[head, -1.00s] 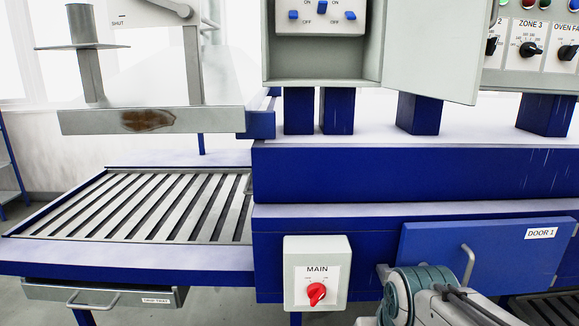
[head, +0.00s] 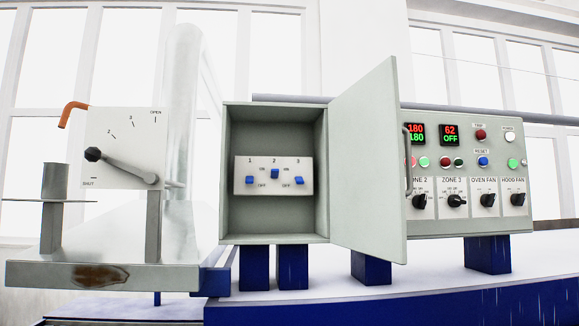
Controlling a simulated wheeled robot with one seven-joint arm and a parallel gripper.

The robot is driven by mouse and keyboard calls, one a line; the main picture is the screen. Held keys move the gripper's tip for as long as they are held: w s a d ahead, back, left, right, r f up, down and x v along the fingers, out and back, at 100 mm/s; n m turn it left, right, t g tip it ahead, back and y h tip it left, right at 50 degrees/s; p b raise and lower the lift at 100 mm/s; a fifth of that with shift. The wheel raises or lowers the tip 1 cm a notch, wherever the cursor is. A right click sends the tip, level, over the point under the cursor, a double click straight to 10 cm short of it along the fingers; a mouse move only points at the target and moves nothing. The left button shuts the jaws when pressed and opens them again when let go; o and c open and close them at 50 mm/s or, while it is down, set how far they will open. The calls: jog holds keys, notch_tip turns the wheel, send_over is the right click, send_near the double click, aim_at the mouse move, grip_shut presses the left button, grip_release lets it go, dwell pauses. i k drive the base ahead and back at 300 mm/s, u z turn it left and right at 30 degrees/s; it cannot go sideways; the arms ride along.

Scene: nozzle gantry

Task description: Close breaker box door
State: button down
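The breaker box (head: 275,112) is a grey-green open cabinet in the middle of the head view, standing on blue legs. Its door (head: 366,165) is hinged on the box's right side and stands wide open, swung out to the right and toward me. A dark handle (head: 407,160) shows at the door's free right edge. Inside the box is a white panel (head: 273,162) with three blue switches; switch 2 sits higher than 1 and 3. My gripper is out of view.
Right of the door, and partly hidden by it, is a control panel (head: 470,215) with knobs, lights and displays. At left stand a lever plate (head: 125,125) marked OPEN and SHUT and a rust-stained grey beam (head: 100,275). A blue bench (head: 400,308) runs below.

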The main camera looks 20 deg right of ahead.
aim_at(368, 194)
jog(key=u, duration=2.7)
jog(key=k, duration=1.4)
jog(key=z, duration=2)
jog(key=k, duration=0.35)
jog(key=z, duration=0.5)
jog(key=i, duration=0.25)
